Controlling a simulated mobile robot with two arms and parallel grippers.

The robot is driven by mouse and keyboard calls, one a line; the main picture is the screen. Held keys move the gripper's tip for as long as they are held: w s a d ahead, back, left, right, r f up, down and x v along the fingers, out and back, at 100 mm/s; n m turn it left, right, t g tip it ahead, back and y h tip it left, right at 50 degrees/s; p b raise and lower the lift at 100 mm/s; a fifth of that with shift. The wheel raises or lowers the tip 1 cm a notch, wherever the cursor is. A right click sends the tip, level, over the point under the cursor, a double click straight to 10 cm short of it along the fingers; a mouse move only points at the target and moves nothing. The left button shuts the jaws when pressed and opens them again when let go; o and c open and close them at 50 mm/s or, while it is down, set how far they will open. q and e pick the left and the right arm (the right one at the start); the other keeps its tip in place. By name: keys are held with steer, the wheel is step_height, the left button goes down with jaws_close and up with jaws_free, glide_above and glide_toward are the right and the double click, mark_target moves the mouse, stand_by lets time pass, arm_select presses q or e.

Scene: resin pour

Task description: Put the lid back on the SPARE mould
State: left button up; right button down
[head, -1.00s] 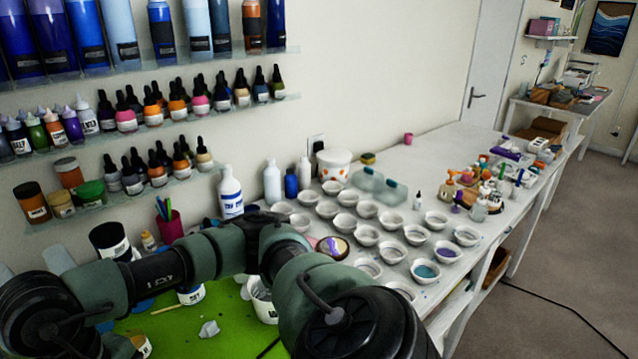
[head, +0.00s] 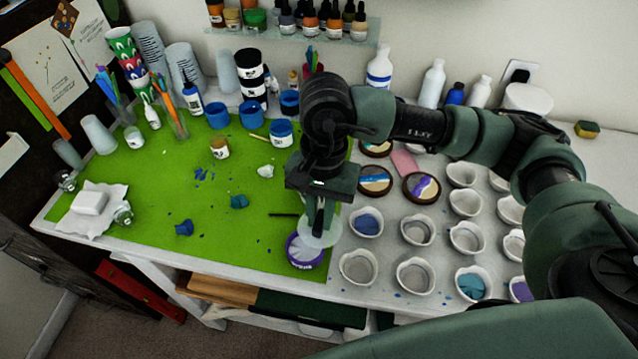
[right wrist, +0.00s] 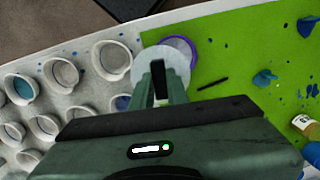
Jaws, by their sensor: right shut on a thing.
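My right gripper (head: 318,220) points down over the green mat's right edge and is shut on a pale translucent round lid (head: 320,238). The lid also shows in the right wrist view (right wrist: 148,62), with the fingers (right wrist: 158,85) closed at it. A purple-rimmed round mould (head: 305,258) stands on the mat's front right corner, with small lettering that I cannot read. The lid overlaps part of the mould in both views and sits off to one side of its middle. I cannot tell whether they touch. My left gripper is not in view.
White cups (head: 358,268) stand in rows close to the right of the mould. A dark stick (head: 284,214) lies left of the gripper. Blue cups (head: 281,132) stand further back. The mat's (head: 150,205) middle is mostly clear.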

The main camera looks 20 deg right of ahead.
mark_target(305, 227)
steer(key=a+m, duration=0.1)
steer(key=r+m+p, duration=0.1)
steer(key=m, duration=0.1)
steer(key=shift+w+a, duration=0.2)
steer(key=shift+a, duration=0.2)
steer(key=shift+w+a+m+p, duration=0.15)
steer(key=shift+a+m+p, duration=0.25)
steer(key=shift+m, duration=0.3)
steer(key=shift+w+a+f+m, duration=0.15)
steer(key=shift+a+m, duration=0.15)
steer(key=shift+m, duration=0.1)
steer(key=shift+d+f+b, duration=0.2)
steer(key=shift+f+b, duration=0.1)
steer(key=shift+f, duration=0.7)
step_height(305, 227, down, 4)
steer(key=shift+r+b, duration=0.25)
steer(key=shift+b, duration=0.85)
steer(key=shift+f+b, duration=0.4)
steer(key=shift+b, duration=0.15)
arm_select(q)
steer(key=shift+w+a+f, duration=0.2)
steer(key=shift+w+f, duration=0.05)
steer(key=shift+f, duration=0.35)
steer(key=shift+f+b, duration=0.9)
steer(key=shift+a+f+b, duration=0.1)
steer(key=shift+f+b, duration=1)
arm_select(e)
steer(key=shift+f, duration=0.2)
